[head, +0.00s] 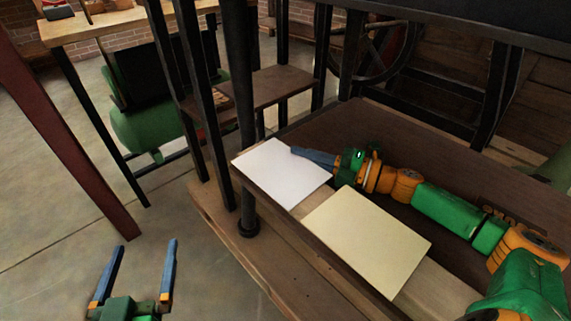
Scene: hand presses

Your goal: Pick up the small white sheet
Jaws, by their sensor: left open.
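The small white sheet (275,178) lies flat at the left end of the dark wooden press bed. My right gripper (297,152) reaches in from the right, and its blue fingertips lie over the sheet's far right edge. The fingers overlap in this view, so I cannot tell whether they are apart, shut, or gripping the sheet. My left gripper (144,245) is at the bottom left, over the floor. Its two blue fingers are wide apart with nothing between them.
A cream sheet (367,241) lies just right of the white one. A black post (241,120) stands left of the bed. A wooden table (110,24) is at the back left, and a dark red beam (62,140) rises at the left. Open floor surrounds my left gripper.

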